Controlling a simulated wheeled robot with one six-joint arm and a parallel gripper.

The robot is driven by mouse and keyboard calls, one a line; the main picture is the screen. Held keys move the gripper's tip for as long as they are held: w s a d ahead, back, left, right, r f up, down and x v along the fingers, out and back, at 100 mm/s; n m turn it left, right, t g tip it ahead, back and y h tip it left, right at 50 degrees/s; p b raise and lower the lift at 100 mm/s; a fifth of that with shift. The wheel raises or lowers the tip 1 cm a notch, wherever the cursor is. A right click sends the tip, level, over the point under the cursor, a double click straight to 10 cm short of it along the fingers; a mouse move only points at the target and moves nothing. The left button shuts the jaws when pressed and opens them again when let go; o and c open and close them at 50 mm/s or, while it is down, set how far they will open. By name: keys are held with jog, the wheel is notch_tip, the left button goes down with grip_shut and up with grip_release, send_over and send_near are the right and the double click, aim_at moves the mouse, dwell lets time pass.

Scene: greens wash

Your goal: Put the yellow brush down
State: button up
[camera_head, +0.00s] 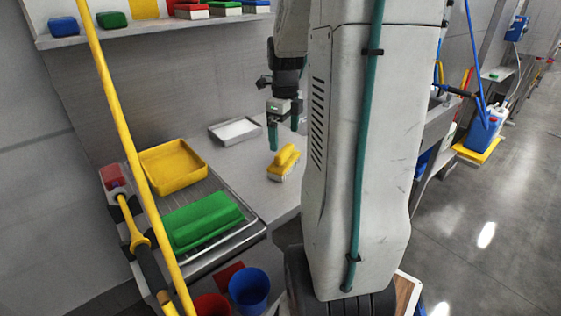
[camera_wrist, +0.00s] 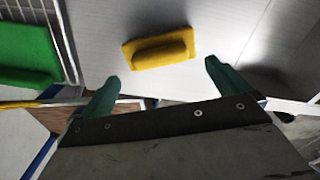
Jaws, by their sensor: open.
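The yellow brush (camera_head: 284,163) lies on the grey metal counter (camera_head: 262,200), with its yellow handle up and pale bristles below. It also shows in the wrist view (camera_wrist: 160,48), ahead of my fingertips and between their lines. My gripper (camera_head: 286,122) is above the counter, a little up from the brush and apart from it. In the wrist view my two green fingers (camera_wrist: 160,74) stand wide apart with nothing between them.
A yellow tray (camera_head: 147,174) and a green block-like item (camera_head: 203,232) sit on the left rack. A white tray (camera_head: 257,130) lies behind the brush. A yellow pole (camera_head: 112,95) crosses the left side. Blue (camera_head: 250,284) and red buckets stand below. Counter around the brush is clear.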

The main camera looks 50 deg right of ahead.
aim_at(284, 149)
notch_tip(284, 149, down, 6)
jog(key=shift+f, duration=0.15)
jog(key=c, duration=1.1)
jog(key=shift+o, duration=0.2)
